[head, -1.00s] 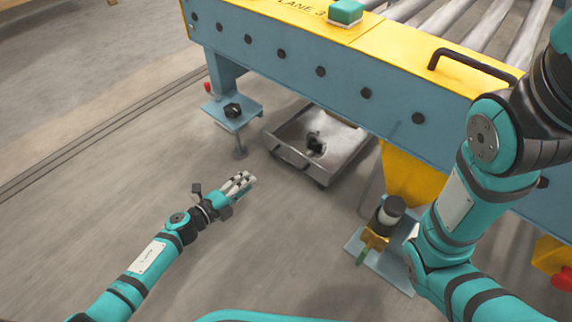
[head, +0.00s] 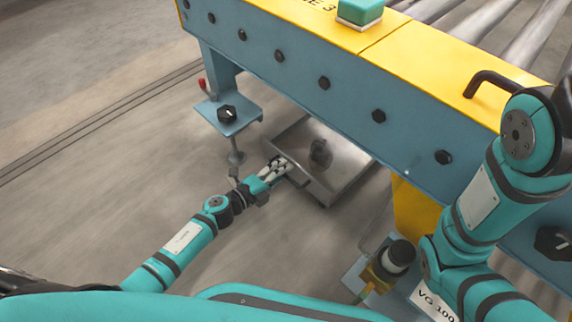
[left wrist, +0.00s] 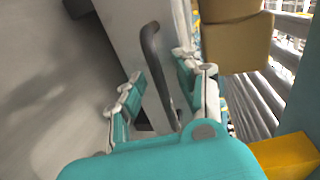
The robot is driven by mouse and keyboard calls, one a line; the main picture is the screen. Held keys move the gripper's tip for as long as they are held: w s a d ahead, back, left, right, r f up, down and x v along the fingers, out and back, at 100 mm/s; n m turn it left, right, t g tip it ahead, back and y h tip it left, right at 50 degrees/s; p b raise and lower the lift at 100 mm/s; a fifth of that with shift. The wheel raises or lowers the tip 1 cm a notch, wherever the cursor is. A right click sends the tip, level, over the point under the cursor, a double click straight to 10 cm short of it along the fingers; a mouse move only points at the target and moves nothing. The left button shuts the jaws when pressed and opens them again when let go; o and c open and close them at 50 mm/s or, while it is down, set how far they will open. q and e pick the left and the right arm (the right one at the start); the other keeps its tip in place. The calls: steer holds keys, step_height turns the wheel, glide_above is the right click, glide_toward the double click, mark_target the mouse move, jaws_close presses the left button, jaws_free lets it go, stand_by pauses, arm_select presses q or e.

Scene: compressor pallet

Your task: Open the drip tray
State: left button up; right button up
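My left gripper (head: 279,166) is at that front side, by the handle. In the left wrist view its two fingers (left wrist: 160,92) are apart, with the handle lying between them. I see a gap on both sides of the bar, so the fingers do not appear closed on it. My right arm is at the right, but its gripper is out of frame.
The blue and yellow conveyor frame (head: 300,75) overhangs the tray. A support leg with a foot plate (head: 229,118) stands left of the tray. A yellow post with a black-capped device (head: 398,257) stands to the right. Open floor (head: 130,190) lies left and in front.

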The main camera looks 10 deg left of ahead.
arm_select(q)
steer(key=shift+w+d, duration=0.1)
steer(key=shift+c, duration=0.4)
jaws_close()
